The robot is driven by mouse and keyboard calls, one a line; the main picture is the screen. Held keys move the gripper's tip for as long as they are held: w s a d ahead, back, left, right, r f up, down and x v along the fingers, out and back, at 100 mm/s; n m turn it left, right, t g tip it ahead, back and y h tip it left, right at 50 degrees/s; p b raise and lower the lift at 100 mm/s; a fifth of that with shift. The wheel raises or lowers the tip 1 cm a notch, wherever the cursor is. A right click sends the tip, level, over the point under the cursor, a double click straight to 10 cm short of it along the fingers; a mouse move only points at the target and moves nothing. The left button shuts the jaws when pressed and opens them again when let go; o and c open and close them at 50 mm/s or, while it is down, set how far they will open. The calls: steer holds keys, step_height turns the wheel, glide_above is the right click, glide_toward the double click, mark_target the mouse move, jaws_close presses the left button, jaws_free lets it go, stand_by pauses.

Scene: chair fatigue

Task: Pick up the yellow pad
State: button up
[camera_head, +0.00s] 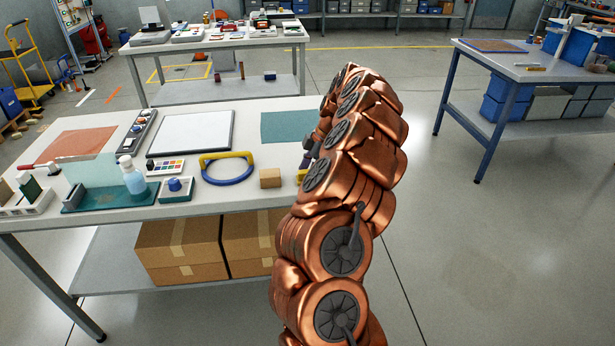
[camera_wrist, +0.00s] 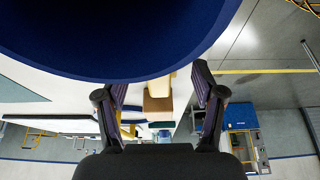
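The yellow pad (camera_head: 300,176) shows as a small yellow patch at the front right of the near table, mostly hidden behind my arm in the head view. In the wrist view a pale yellow block (camera_wrist: 160,82), which looks like the pad, lies between my spread fingers in the picture, partly covered by a large dark blue shape. My gripper (camera_wrist: 159,84) is open, with nothing visibly clamped. In the head view only a dark part by my arm shows, so the exact gap to the pad cannot be told.
A brown block (camera_head: 270,178) sits just left of the pad. A yellow and blue loop (camera_head: 227,168) lies further left. A white board (camera_head: 192,133) and a teal sheet (camera_head: 288,126) lie behind. Cardboard boxes (camera_head: 180,246) fill the shelf below. Floor right of the table is clear.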

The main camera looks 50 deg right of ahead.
mark_target(302, 172)
steer(key=c, duration=0.9)
steer(key=shift+r, duration=0.1)
steer(key=shift+d+r+b, duration=0.1)
steer(key=shift+r+b, duration=0.35)
steer(key=shift+r, duration=0.7)
steer(key=shift+a+r, duration=0.2)
steer(key=shift+r, duration=0.35)
steer(key=s+a+r+b, duration=0.1)
steer(key=s+a+b, duration=0.2)
steer(key=a, duration=1.1)
steer(key=shift+s+a+r+b, duration=0.2)
steer(key=shift+s+a+b, duration=0.15)
steer(key=shift+s, duration=1.2)
